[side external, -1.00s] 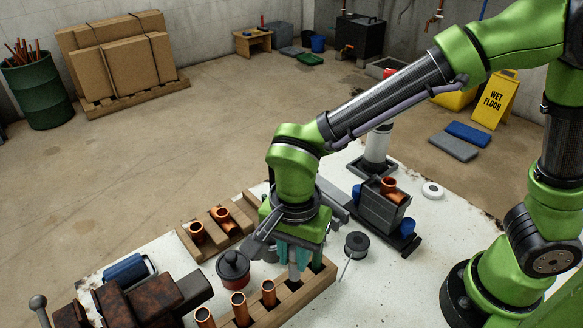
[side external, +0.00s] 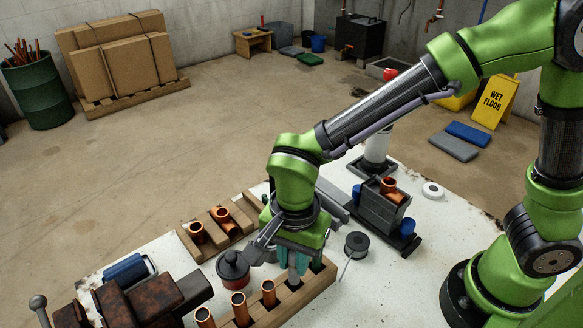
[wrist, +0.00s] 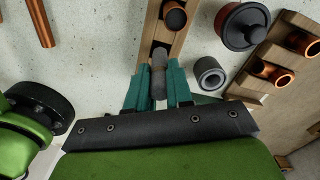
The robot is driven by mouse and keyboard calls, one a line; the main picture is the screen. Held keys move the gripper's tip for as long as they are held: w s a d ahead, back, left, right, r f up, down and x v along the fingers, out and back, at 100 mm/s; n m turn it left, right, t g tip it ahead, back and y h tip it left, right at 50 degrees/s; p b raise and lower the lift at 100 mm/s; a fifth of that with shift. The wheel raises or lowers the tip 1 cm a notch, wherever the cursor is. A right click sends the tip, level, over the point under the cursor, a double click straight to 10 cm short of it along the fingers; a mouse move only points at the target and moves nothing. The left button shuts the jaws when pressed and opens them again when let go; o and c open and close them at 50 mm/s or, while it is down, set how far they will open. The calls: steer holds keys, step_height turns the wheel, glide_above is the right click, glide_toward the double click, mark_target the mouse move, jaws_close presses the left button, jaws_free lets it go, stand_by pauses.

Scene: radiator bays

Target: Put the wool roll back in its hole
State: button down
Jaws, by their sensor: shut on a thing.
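The wool roll, a grey cylinder (wrist: 158,80), is held upright between the teal fingers of my gripper (wrist: 158,92) in the wrist view. In the side view the roll (side external: 293,274) shows below my gripper (side external: 292,262), at the wooden block with holes (side external: 303,299). My gripper is shut on the roll. The roll's lower end is at a dark hole in the block; I cannot tell how far it is inside. The block (wrist: 181,45) also shows in the wrist view, with a dark opening just beyond the roll.
Copper pipes (side external: 239,308) stand in the same block. A dark lidded pot (side external: 233,268) and a grey ring-shaped roll (wrist: 209,73) are close by. A wire spool (side external: 356,245) stands to the right. A second wooden rack (side external: 190,245) holds copper fittings.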

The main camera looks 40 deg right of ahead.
mark_target(294, 271)
steer(key=shift+f, duration=0.2)
steer(key=shift+f, duration=1.4)
steer(key=shift+f, duration=0.4)
steer(key=c, duration=0.9)
jaws_free()
steer(key=shift+r, duration=3.5)
